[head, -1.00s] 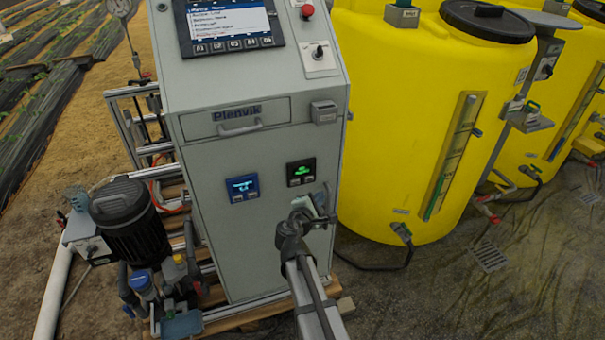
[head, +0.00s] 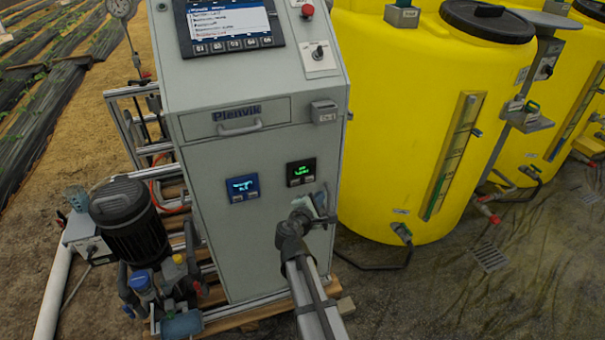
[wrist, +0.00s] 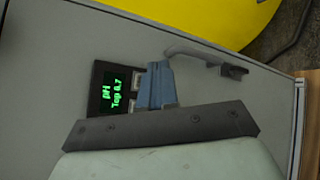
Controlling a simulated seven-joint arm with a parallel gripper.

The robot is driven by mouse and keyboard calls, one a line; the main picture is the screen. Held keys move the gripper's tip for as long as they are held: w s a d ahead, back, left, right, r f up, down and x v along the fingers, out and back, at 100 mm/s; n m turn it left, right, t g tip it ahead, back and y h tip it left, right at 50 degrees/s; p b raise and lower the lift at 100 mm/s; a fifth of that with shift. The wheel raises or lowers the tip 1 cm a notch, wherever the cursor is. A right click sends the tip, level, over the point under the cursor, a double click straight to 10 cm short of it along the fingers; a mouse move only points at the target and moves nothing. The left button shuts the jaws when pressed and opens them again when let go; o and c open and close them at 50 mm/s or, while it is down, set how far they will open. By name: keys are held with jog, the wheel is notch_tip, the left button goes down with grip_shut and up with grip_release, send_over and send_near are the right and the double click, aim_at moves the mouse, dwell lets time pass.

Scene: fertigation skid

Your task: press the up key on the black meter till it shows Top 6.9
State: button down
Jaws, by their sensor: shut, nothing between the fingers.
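The black meter (head: 301,172) is set in the front of the grey cabinet, to the right of a blue meter. In the wrist view the black meter (wrist: 113,91) appears turned sideways, and its green display reads "pH" and "Top 6.7". Two small light keys, an upper one (wrist: 136,80) and a lower one (wrist: 138,102), sit along its right side in that view. My gripper (wrist: 158,68) is shut and empty, its blue-grey fingers close beside the keys and partly overlapping them. I cannot tell whether it touches a key. In the head view my gripper (head: 318,201) is just below the black meter.
The blue meter (head: 242,187) is lit to the left. A grey handle (wrist: 200,52) projects from the cabinet near my fingers. A yellow tank (head: 400,130) stands right of the cabinet, and a dark pump (head: 130,220) stands left.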

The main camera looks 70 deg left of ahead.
jog(key=d, duration=0.3)
jog(key=shift+d, duration=0.4)
jog(key=shift+a, duration=0.1)
send_near(311, 186)
jog(key=shift+w+a+r, duration=0.1)
jog(key=shift+w+r, duration=0.35)
jog(key=shift+w, duration=0.3)
jog(key=shift+w+a+r, duration=0.15)
jog(key=shift+w+r, duration=0.35)
jog(key=shift+w, duration=0.3)
jog(key=shift+w+a+r, duration=0.1)
jog(key=shift+w+r, duration=0.35)
jog(key=shift+w, duration=0.3)
jog(key=shift+a, duration=0.2)
dwell(0.4)
jog(key=shift+a, duration=0.25)
